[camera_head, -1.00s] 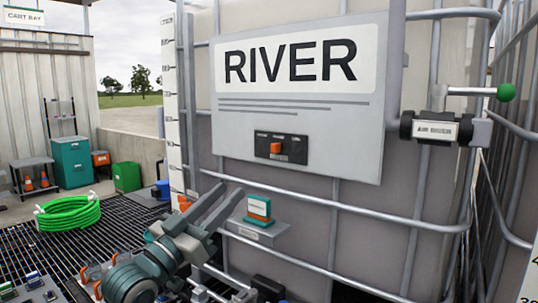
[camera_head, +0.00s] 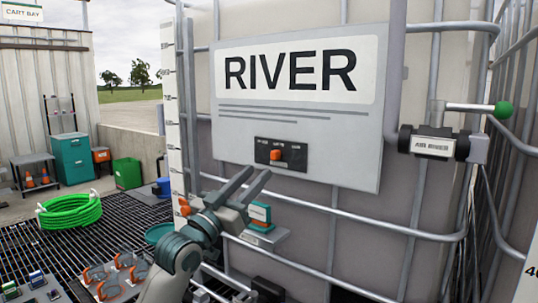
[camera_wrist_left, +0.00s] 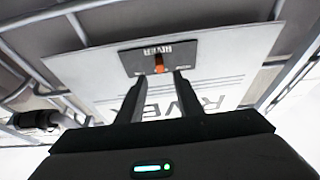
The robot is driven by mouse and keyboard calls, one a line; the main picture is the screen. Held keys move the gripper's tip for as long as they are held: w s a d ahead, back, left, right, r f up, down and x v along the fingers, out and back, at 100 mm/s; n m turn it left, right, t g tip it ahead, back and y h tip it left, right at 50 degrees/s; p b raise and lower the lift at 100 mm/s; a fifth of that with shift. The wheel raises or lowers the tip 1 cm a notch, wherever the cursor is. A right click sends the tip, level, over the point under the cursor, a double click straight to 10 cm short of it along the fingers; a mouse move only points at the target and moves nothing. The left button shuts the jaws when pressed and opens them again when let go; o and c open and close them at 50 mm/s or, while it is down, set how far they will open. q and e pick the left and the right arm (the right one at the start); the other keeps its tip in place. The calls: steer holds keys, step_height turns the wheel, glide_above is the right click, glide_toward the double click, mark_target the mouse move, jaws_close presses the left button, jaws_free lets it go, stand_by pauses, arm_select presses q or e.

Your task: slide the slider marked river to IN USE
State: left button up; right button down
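The slider marked river is a black plate (camera_head: 297,157) on the grey panel under the large RIVER sign (camera_head: 292,65). Its orange knob (camera_head: 275,154) sits near the middle of the plate. The small labels above it are too small to read. My left gripper (camera_head: 258,175) is open, just below and left of the knob in the head view. In the left wrist view, the orange knob (camera_wrist_left: 159,65) shows between and beyond the two fingertips (camera_wrist_left: 157,78). Contact with the knob cannot be told. My right gripper is not in view.
Below the panel, a small grey shelf holds a teal-and-orange item (camera_head: 259,213) close beside my left gripper. Horizontal cage bars (camera_head: 330,208) run under the panel. A green-handled valve (camera_head: 433,144) is at the right. A green hose coil (camera_head: 70,212) lies on the grating at left.

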mark_target(273, 157)
arm_select(q)
steer(key=p+x, duration=0.2)
steer(key=x, duration=0.5)
jaws_close()
